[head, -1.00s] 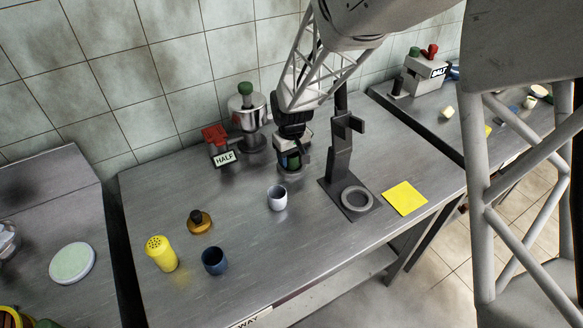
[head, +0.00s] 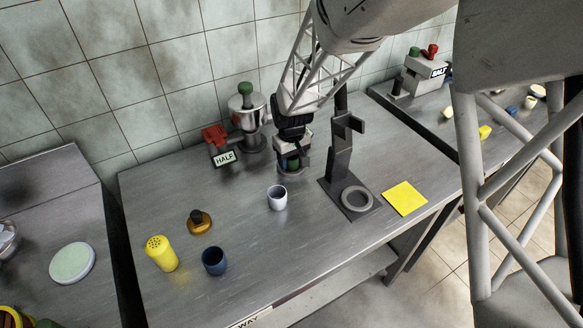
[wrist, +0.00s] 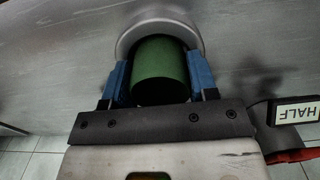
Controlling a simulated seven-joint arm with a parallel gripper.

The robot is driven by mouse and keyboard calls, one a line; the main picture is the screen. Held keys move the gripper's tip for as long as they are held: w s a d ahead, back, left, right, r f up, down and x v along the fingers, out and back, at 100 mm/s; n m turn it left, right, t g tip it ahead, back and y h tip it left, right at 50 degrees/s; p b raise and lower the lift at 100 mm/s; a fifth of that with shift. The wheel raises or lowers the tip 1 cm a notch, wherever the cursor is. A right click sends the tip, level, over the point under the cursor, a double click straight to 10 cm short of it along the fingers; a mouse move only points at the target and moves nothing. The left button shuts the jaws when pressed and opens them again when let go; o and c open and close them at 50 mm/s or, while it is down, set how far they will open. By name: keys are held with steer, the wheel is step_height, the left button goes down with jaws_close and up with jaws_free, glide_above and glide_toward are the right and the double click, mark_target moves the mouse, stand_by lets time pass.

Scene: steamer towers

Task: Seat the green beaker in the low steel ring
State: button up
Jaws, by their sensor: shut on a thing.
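My gripper (wrist: 160,82) is shut on the green beaker (wrist: 160,70), with a blue finger on each side of it. In the head view the beaker (head: 292,164) shows as a small green patch under my gripper (head: 292,160). The low steel ring (wrist: 160,22) curves around the far side of the beaker in the wrist view.
A dark stand (head: 340,165) with a ring base is close on the right. A steel pot (head: 247,115) and a red block with a HALF sign (head: 225,158) are at the back left. A yellow square (head: 405,198) lies right.

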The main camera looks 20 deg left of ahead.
steer(key=o, duration=1.4)
steer(key=shift+o, duration=0.2)
steer(key=shift+r, duration=0.1)
steer(key=shift+r, duration=3.8)
